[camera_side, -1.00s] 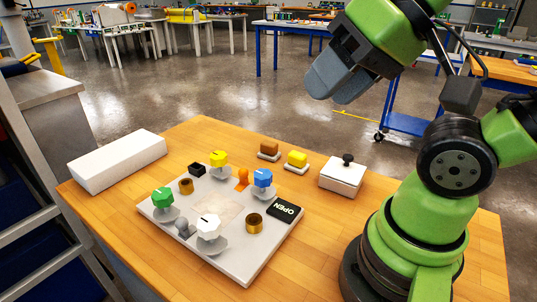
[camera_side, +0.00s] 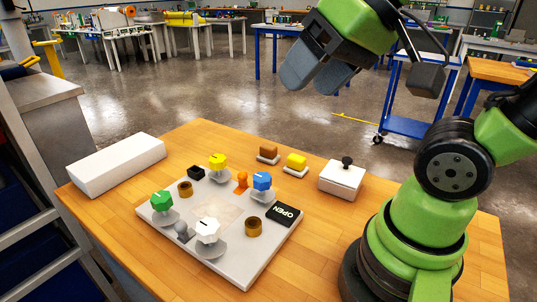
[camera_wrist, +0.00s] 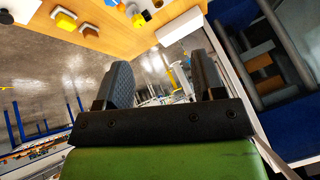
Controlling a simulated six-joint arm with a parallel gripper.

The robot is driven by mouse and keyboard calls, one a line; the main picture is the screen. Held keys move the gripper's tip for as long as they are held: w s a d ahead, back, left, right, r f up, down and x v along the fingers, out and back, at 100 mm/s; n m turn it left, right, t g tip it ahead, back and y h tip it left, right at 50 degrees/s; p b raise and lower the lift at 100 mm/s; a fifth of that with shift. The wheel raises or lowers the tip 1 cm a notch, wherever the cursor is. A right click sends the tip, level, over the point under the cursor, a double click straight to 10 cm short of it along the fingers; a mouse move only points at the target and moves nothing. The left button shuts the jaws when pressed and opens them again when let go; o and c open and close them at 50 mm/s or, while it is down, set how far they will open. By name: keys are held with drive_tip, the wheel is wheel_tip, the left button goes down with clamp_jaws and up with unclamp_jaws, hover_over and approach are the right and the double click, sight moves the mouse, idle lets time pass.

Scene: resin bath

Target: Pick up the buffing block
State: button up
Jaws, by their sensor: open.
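I cannot tell which one is the buffing block. My gripper (camera_side: 317,73) is open and empty, high above and behind the blocks in the side view. In the wrist view its two fingers (camera_wrist: 164,82) stand apart with nothing between them.
A white panel (camera_side: 247,272) with green, yellow, blue and white knobs lies on the wooden table. A lidded white box (camera_side: 342,181) with a black knob stands right of the blocks. A long white box (camera_side: 115,164) lies at left.

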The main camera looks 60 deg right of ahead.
drive_tip(key=w+d+f+n, duration=0.1)
drive_tip(key=w+d, duration=0.4)
drive_tip(key=w, duration=0.4)
drive_tip(key=n+g+h, duration=0.1)
drive_tip(key=n+g, duration=0.1)
drive_tip(key=n, duration=0.1)
hover_over(269, 146)
drive_tip(key=s, duration=0.3)
wheel_tip(269, 146, down, 20)
drive_tip(key=shift+g, duration=0.3)
drive_tip(key=x, duration=0.4)
drive_tip(key=shift+s+d+f, duration=0.1)
drive_tip(key=shift+s+f, duration=0.05)
drive_tip(key=shift+s, duration=0.05)
drive_tip(key=shift+x, duration=2.8)
drive_tip(key=shift+d+h, duration=0.25)
drive_tip(key=shift+h, duration=0.05)
drive_tip(key=c, duration=0.7)
